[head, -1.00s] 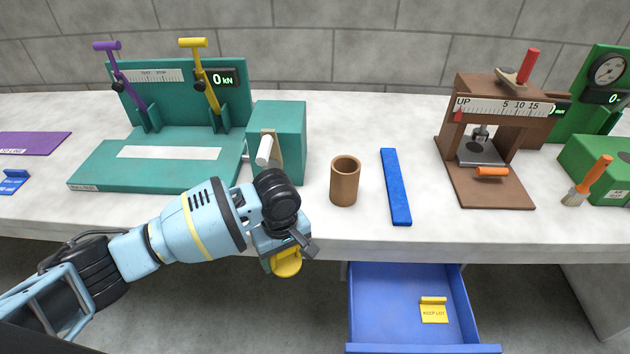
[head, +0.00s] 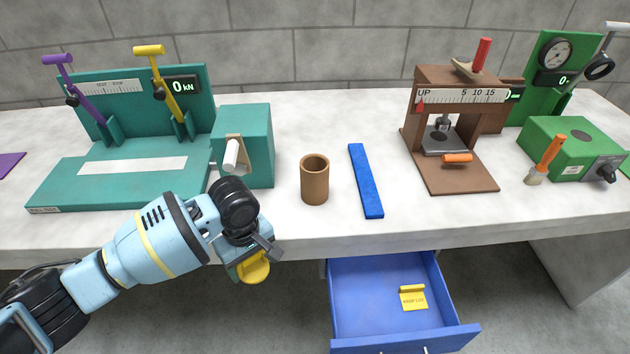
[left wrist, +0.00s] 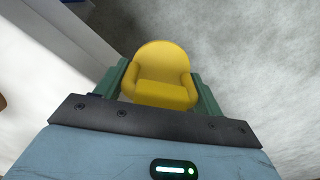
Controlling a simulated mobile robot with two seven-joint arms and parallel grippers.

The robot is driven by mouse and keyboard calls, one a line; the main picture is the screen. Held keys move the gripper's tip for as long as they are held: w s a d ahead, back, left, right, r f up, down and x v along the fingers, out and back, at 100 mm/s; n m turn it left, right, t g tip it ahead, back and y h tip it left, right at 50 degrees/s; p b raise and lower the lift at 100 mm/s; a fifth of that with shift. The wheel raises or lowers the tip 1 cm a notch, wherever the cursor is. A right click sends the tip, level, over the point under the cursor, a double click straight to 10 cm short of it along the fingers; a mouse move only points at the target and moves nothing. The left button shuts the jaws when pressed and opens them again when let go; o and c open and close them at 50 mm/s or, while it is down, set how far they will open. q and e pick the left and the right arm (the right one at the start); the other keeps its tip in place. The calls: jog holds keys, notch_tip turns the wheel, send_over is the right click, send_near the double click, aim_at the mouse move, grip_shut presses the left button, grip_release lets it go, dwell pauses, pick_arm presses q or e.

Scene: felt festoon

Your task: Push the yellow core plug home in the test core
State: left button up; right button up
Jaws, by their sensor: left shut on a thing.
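My left gripper (head: 254,255) is shut on the yellow core plug (head: 254,268), in front of the bench's front edge and left of the open drawer. In the left wrist view the yellow plug (left wrist: 161,70) sits between the two green fingers, its rounded end pointing away from the gripper. A brown hollow cylinder (head: 315,182), which looks like the test core, stands upright on the bench with its open end up. It is to the right of and beyond the gripper, apart from it. My right gripper is not in view.
A blue bar (head: 366,182) lies right of the cylinder. A teal machine (head: 244,140) with levers stands at left, a brown press (head: 455,172) and a green machine (head: 570,142) at right. Bare bench surrounds the cylinder.

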pick_arm(q)
jog(key=s+a+r+m, duration=0.4)
jog(key=r, duration=0.2)
jog(key=s+a+r+m, duration=0.3)
jog(key=s+r+m, duration=0.1)
jog(key=r, duration=0.3)
jog(key=shift+s+a, duration=0.35)
jog(key=shift+s, duration=0.3)
